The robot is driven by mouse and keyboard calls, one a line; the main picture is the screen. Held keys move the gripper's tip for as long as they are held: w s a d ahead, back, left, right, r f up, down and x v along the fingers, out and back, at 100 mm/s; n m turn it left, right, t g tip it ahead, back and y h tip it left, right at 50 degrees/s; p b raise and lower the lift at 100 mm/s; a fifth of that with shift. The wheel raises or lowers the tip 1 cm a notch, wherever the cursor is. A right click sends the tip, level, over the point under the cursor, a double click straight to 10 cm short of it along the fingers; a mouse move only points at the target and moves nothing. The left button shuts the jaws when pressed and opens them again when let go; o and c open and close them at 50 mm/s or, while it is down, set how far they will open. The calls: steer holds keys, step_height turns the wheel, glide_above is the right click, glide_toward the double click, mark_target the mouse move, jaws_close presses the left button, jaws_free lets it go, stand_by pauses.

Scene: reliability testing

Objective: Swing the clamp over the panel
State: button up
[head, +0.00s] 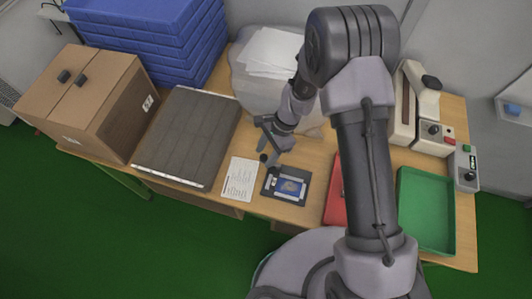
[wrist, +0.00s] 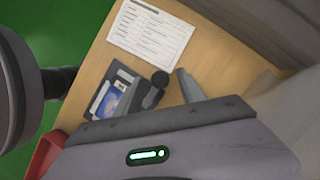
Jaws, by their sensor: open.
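The blue panel (head: 291,187) lies in a dark fixture (head: 300,201) near the table's front edge. The panel also shows in the wrist view (wrist: 107,102), partly hidden by a finger. The clamp, a dark arm with a round black knob (wrist: 160,79), stands at the fixture's side, with its knob off the panel; its knob shows small in the head view (head: 263,157). My gripper (head: 272,141) is open above and behind the fixture. In the wrist view its fingers (wrist: 160,92) stand either side of the clamp; I cannot tell whether they touch it.
A printed sheet (head: 240,179) lies left of the fixture, beside a grey mat (head: 188,137). A red tray (head: 335,193) and a green tray (head: 426,210) stand to the right. A cardboard box (head: 84,100) and blue crates (head: 150,45) fill the left and back.

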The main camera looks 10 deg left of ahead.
jaws_close()
steer(key=shift+n, duration=0.3)
steer(key=s+n, duration=0.1)
steer(key=n, duration=0.1)
steer(key=s+n+g+h, duration=0.1)
steer(key=n, duration=0.1)
steer(key=shift+h, duration=0.3)
steer(key=n, duration=0.1)
steer(key=s+n+h, duration=0.1)
steer(key=n, duration=0.2)
steer(key=shift+s+d+n+g+h, duration=0.25)
steer(key=shift+d+n+g+h, duration=0.05)
steer(key=shift+d+n+g, duration=0.1)
steer(key=n+h, duration=0.1)
steer(key=n, duration=0.1)
steer(key=s+d+n+p, duration=0.1)
steer(key=n, duration=0.1)
steer(key=shift+s+d+r+h, duration=0.1)
steer(key=shift+s+h, duration=0.05)
steer(key=shift+h, duration=0.25)
steer(key=shift+s+d+n+t+h, duration=0.2)
steer(key=shift+d+n+t+h, duration=0.15)
steer(key=shift+n, duration=0.8)
steer(key=shift+s+d+n+t+h, duration=0.2)
steer(key=shift+d+n, duration=0.25)
steer(key=shift+n, duration=0.7)
